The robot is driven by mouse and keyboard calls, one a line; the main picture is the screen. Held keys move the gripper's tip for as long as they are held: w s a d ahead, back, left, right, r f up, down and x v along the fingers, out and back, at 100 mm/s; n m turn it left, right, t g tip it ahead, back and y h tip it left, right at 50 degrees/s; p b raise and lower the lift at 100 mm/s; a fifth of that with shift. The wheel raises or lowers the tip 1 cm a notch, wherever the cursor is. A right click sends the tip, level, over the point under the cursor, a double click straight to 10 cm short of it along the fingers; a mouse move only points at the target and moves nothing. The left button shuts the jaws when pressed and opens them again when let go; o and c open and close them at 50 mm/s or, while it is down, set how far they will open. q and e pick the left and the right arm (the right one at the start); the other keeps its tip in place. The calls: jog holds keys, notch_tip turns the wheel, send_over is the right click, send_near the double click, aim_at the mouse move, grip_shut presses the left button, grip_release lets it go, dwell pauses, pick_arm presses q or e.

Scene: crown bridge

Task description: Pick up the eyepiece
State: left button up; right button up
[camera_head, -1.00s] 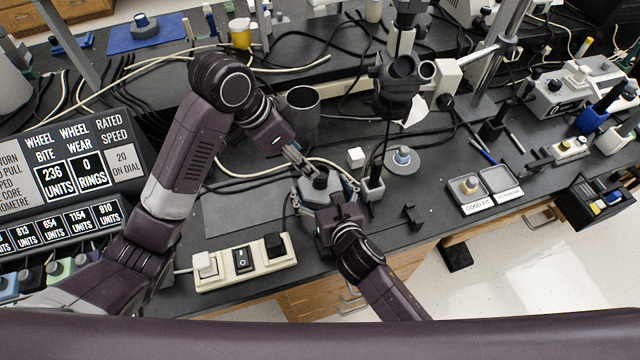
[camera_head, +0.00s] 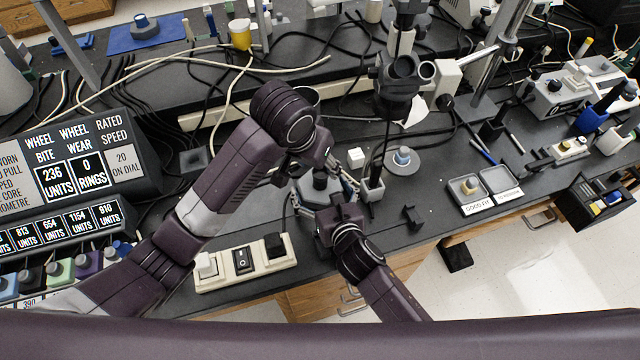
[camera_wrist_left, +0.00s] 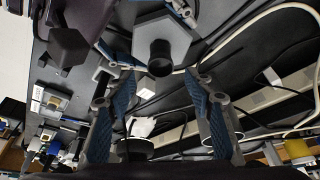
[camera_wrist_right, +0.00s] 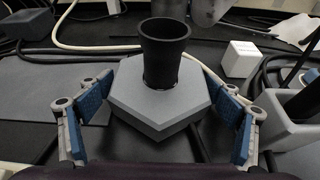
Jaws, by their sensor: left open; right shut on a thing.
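The eyepiece (camera_wrist_right: 165,50), a black flared tube, stands upright in a grey hexagonal block (camera_wrist_right: 160,100) in the right wrist view. My right gripper (camera_wrist_right: 165,110) is shut on the block, one blue-padded finger on each side of it. In the head view the eyepiece (camera_head: 320,180) is small, just below my left wrist. In the left wrist view the eyepiece (camera_wrist_left: 161,58) shows end-on, close ahead of my open left gripper (camera_wrist_left: 158,82). The left fingers are spread apart with nothing between them. In the head view the left fingertips are mostly hidden behind the wrist.
A small white cube (camera_head: 356,157) and a grey disc with a knob (camera_head: 402,160) lie right of the block. A white switch strip (camera_head: 240,262) lies at the front left. A microscope (camera_head: 400,75) stands behind. Cables cross the bench around the block.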

aim_at(320, 172)
pick_arm(q)
jog(key=x, duration=0.5)
jog(key=shift+a+f, duration=0.1)
jog(key=shift+f, duration=0.25)
jog(key=shift+c, duration=0.3)
grip_shut()
